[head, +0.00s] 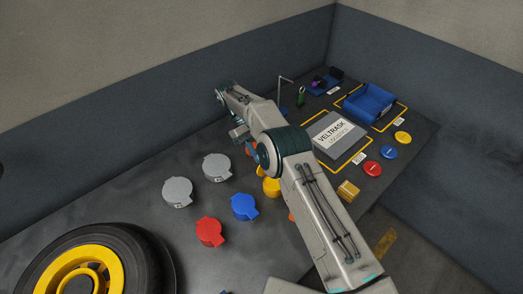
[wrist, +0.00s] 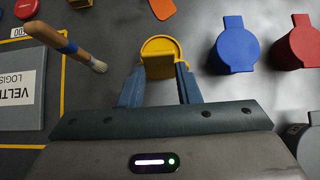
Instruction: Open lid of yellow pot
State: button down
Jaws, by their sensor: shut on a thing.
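The yellow pot (wrist: 160,42) shows in the wrist view just beyond my fingers, with a round rim and a squarish yellow lid part (wrist: 157,66) toward me. My gripper (wrist: 160,80) has its two blue-grey fingers on either side of this part and is shut on it. I cannot tell how far the lid is raised.
A blue pot (wrist: 237,45) and a red pot (wrist: 297,45) stand right of the yellow pot in the wrist view. A brown-handled tool (wrist: 70,45) lies left. Grey pots (head: 217,167), a grey VELTRASK panel (head: 336,138), a blue crate (head: 370,103) and a tyre (head: 150,262) share the bench.

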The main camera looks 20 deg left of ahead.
jog(key=shift+s+f, duration=0.15)
jog(key=shift+f, duration=0.35)
jog(key=c, duration=1.1)
grip_release()
jog(key=shift+o, duration=0.3)
jog(key=shift+a, duration=0.1)
jog(key=w+d+r+b, duration=0.1)
jog(key=d+r+b, duration=0.1)
jog(key=d+r, duration=0.9)
jog(key=shift+d+r, duration=0.15)
jog(key=shift+d, duration=0.2)
